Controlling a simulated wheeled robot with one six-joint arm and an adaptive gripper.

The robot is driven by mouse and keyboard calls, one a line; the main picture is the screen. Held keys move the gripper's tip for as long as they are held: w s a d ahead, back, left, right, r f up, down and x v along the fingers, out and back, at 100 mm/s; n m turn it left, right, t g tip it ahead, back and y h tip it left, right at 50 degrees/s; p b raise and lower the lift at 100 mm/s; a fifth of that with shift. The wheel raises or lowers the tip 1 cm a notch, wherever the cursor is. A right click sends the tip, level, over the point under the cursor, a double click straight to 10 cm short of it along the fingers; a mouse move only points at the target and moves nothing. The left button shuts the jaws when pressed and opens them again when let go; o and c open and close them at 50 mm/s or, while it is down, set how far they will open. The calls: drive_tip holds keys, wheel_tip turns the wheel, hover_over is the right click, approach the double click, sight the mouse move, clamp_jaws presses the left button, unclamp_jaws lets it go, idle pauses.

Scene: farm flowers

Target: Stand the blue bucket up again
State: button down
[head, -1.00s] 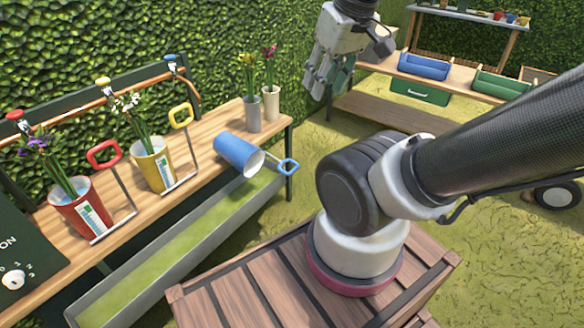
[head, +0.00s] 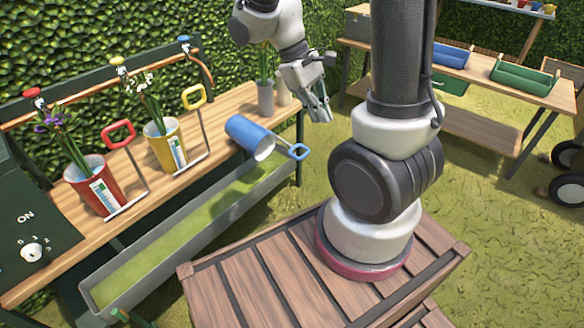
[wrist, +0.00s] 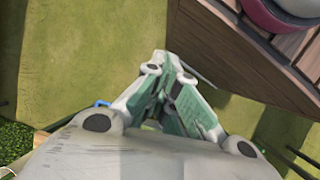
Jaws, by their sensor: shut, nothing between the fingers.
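The blue bucket (head: 243,134) lies on its side near the right end of the wooden bench, in the head view. Its open mouth faces right and toward the front, over the bench's front edge. A blue-handled frame (head: 299,152) sticks out to the right of the mouth. My gripper (head: 322,112) hangs in the air to the right of the bucket, above and apart from it, with its fingers pointing down. It is shut and empty. In the wrist view the gripper fingers (wrist: 178,95) are close together over the grass, and a bit of blue shows at their left.
A red bucket (head: 88,182) and a yellow bucket (head: 161,152) with flowers stand upright on the bench (head: 50,235). A metal trough (head: 185,245) runs below the bench front. Grass lies right.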

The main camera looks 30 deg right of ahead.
drive_tip(key=w+d+f+n+t+h, duration=0.1)
drive_tip(key=w+f+n+h, duration=0.3)
drive_tip(key=f, duration=0.6)
drive_tip(key=w+d+f+n+t+h, duration=0.1)
drive_tip(key=w+f+n+h, duration=0.3)
drive_tip(key=f, duration=0.7)
drive_tip(key=w+d+f+n+t+h, duration=0.1)
drive_tip(key=w+f+n+h, duration=0.15)
drive_tip(key=f+n, duration=0.55)
drive_tip(key=w+a+f+n+t+y, duration=0.25)
drive_tip(key=w+a+f+t, duration=0.35)
drive_tip(key=w+f, duration=0.35)
drive_tip(key=w+d+f+m, duration=0.1)
drive_tip(key=w+d, duration=0.1)
drive_tip(key=d, duration=0.6)
drive_tip(key=shift+w+d+f, duration=0.15)
drive_tip(key=shift+w+d, duration=0.15)
